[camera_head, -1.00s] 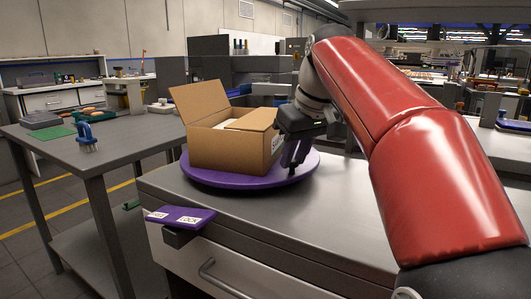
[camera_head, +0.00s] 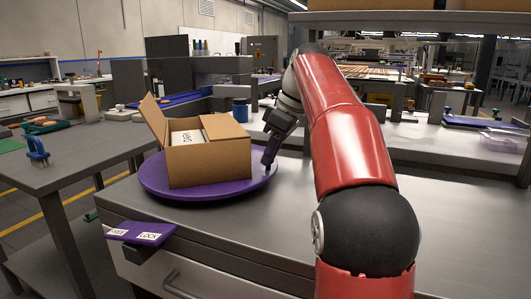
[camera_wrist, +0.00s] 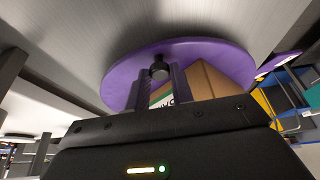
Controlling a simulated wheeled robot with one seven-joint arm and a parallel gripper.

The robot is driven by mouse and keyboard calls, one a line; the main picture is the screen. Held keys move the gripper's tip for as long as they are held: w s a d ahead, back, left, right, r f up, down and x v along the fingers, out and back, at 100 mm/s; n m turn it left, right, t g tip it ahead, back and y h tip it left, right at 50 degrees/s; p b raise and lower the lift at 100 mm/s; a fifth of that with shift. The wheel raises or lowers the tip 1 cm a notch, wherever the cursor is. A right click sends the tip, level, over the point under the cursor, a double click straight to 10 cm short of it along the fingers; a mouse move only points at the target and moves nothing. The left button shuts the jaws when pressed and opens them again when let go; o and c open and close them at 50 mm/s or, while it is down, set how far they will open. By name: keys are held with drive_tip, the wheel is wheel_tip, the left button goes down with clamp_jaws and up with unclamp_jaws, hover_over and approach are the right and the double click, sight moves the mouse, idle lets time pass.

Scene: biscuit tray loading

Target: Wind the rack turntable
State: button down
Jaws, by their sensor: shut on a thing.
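The purple round turntable (camera_head: 165,190) lies on the grey cabinet top, with an open cardboard box (camera_head: 212,163) standing on it. A white packet (camera_head: 187,137) with print shows inside the box. My gripper (camera_head: 268,158) points down at the turntable's right rim, beside the box. In the wrist view, my gripper (camera_wrist: 158,85) is shut on a dark knob (camera_wrist: 159,68) near the edge of the turntable (camera_wrist: 205,52). The box (camera_wrist: 205,82) shows behind the right finger. A purple plate (camera_head: 140,232) marked FREE and LOCK sits at the cabinet's front edge.
A grey side table (camera_head: 80,165) at the left holds a blue clamp-like item (camera_head: 37,150). A blue can (camera_head: 240,108) stands behind the turntable. The cabinet top (camera_head: 270,225) is bare right of the turntable, under my arm.

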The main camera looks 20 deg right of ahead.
sight(274, 164)
drive_tip(key=shift+w+d+n+y, duration=0.15)
drive_tip(key=shift+w+d+n, duration=0.3)
drive_tip(key=shift+w+n, duration=0.15)
drive_tip(key=shift+w+d+n+y, duration=0.15)
drive_tip(key=shift+w+d+n, duration=0.3)
drive_tip(key=shift+w, duration=0.2)
drive_tip(key=c, duration=1.2)
unclamp_jaws()
drive_tip(key=shift+g, duration=0.3)
drive_tip(key=shift+c, duration=0.2)
drive_tip(key=shift+r, duration=0.1)
drive_tip(key=shift+d+r, duration=0.1)
drive_tip(key=shift+r, duration=0.1)
drive_tip(key=s+d, duration=0.2)
drive_tip(key=d, duration=0.1)
drive_tip(key=s+d, duration=0.2)
drive_tip(key=d, duration=0.1)
drive_tip(key=s+d, duration=0.2)
drive_tip(key=d, duration=0.2)
drive_tip(key=shift+s+d+r, duration=0.1)
drive_tip(key=shift+s+r, duration=0.15)
drive_tip(key=shift+s, duration=0.1)
